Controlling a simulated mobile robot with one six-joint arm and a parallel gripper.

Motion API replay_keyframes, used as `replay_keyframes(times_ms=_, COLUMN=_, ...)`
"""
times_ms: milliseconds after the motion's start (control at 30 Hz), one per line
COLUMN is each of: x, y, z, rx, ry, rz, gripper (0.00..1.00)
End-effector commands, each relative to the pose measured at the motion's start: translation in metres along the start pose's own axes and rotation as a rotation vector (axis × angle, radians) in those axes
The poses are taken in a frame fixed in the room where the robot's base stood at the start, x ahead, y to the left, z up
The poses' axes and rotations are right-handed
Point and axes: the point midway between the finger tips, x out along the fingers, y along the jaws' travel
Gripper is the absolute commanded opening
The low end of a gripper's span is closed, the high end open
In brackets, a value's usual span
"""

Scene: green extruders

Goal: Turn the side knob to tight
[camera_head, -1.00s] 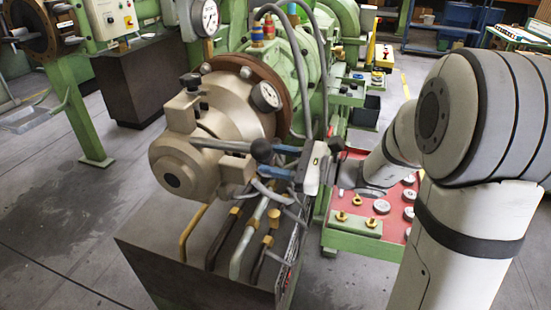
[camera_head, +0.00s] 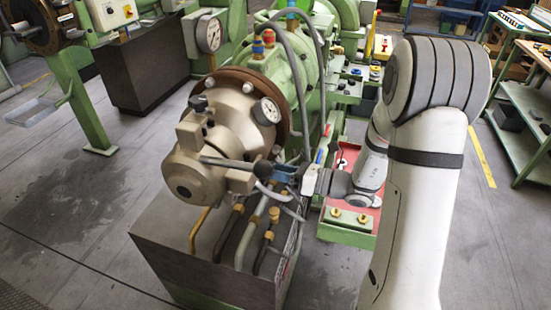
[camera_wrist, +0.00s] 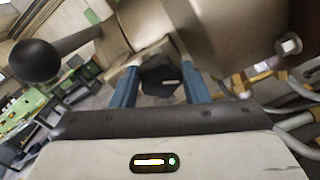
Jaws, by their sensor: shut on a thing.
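The side knob (camera_wrist: 160,78) is a dark, faceted piece with a small white mark, below the bronze-grey housing in the wrist view. My gripper (camera_wrist: 158,74) has its two blue fingers on either side of it, shut on it. In the head view my gripper (camera_head: 286,174) is at the right side of the bronze-grey extruder head (camera_head: 215,143). The knob is mostly hidden there by the fingers and a grey lever (camera_head: 222,162). I cannot read the knob's turn angle.
A black ball on a lever (camera_wrist: 34,61) sticks out left of my fingers in the wrist view. Bent pipes (camera_head: 247,240) and hoses run close below my gripper. Open floor (camera_head: 85,210) lies left.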

Motion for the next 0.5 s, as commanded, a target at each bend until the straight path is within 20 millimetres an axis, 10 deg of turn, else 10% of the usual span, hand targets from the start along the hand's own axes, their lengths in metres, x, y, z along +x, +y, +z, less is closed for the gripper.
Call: replay_keyframes(times_ms=500, x=-0.0002, y=0.0, z=0.0056, rx=0.491, ry=-0.003, rz=-0.002, gripper=0.18)
